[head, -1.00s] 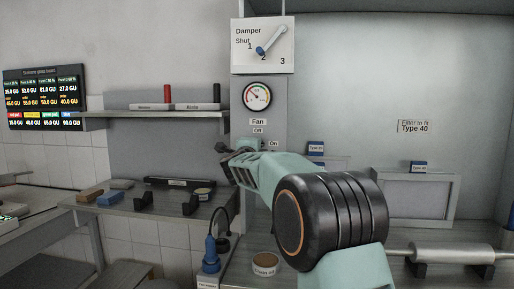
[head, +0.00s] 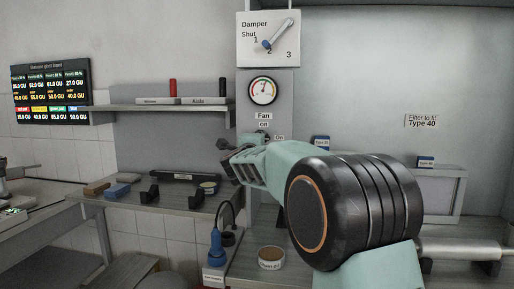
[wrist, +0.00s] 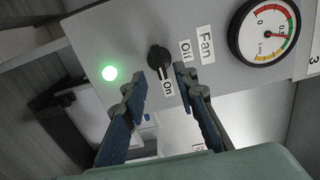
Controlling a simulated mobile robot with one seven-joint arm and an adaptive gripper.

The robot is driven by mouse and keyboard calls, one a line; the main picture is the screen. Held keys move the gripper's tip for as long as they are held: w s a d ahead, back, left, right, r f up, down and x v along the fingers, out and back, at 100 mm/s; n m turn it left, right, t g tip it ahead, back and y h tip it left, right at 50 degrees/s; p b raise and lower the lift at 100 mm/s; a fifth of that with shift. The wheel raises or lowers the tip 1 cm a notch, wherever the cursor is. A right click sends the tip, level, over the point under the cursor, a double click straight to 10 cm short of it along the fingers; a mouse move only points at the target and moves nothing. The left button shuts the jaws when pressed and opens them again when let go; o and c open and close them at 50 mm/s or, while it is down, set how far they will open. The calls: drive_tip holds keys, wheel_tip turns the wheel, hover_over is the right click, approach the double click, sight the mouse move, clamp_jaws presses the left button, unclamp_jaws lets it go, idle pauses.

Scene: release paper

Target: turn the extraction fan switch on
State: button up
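The extraction fan switch is a black rotary knob (wrist: 159,60) on a grey panel in the wrist view. Its pointer end is turned toward the "On" label (wrist: 168,88), away from the "Off" label (wrist: 185,52). A green lamp (wrist: 109,73) beside it is lit. My gripper (wrist: 160,76) is open and empty, its fingertips apart on either side just short of the knob. In the head view my gripper (head: 230,157) is in front of the fan panel, below the "Fan" label (head: 264,116); my arm partly hides the switch area.
A round gauge (head: 263,91) sits above the switch, its needle in the green; a damper dial (head: 268,39) is above that. A shelf (head: 160,107) is at left. A counter (head: 170,203) below holds small items, near a blue plug-like device (head: 216,244).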

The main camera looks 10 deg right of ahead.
drive_tip(key=v, duration=0.8)
drive_tip(key=shift+s, duration=0.1)
